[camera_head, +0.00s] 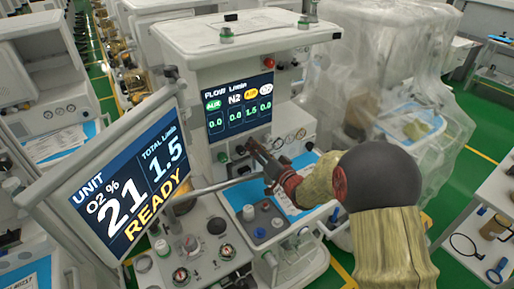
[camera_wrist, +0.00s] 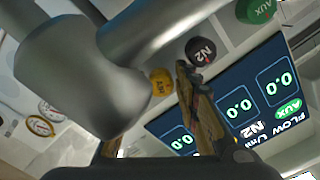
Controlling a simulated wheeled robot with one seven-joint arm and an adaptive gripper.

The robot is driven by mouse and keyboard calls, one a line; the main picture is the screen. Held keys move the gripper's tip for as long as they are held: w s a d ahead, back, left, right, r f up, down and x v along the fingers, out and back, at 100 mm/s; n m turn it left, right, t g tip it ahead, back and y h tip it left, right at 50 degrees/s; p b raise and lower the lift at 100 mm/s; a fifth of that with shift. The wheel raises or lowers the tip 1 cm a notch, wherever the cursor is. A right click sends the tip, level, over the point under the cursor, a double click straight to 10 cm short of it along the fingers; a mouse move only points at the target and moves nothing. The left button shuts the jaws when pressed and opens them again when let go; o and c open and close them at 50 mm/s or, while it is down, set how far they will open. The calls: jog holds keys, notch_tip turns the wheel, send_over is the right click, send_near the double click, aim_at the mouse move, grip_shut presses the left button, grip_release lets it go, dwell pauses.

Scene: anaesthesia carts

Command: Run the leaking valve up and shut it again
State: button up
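The flow display (camera_head: 240,105) reads 1.5 under the yellow AIR label and 0.0 under AUX, N2 and the white label. In the wrist view, the yellow AIR knob (camera_wrist: 162,81) sits just beside the tip of one finger of my gripper (camera_wrist: 150,110). The black N2 knob (camera_wrist: 201,51) and the green AUX knob (camera_wrist: 256,10) lie beyond it. The other finger is mostly hidden behind a grey pipe. The fingers look apart. In the head view, my gripper (camera_head: 262,165) is at the knob row below the display; contact with the knob is unclear.
The tilted unit screen (camera_head: 128,177) reads O2 21%, total 1.5, READY. A grey pipe (camera_wrist: 85,75) crosses close to my wrist camera; the screen's support arm (camera_head: 222,185) runs near my gripper. The lower deck (camera_head: 200,225) carries dials and knobs. A plastic-draped cart (camera_head: 395,75) stands right.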

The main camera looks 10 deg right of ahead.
jog(key=v, duration=1.2)
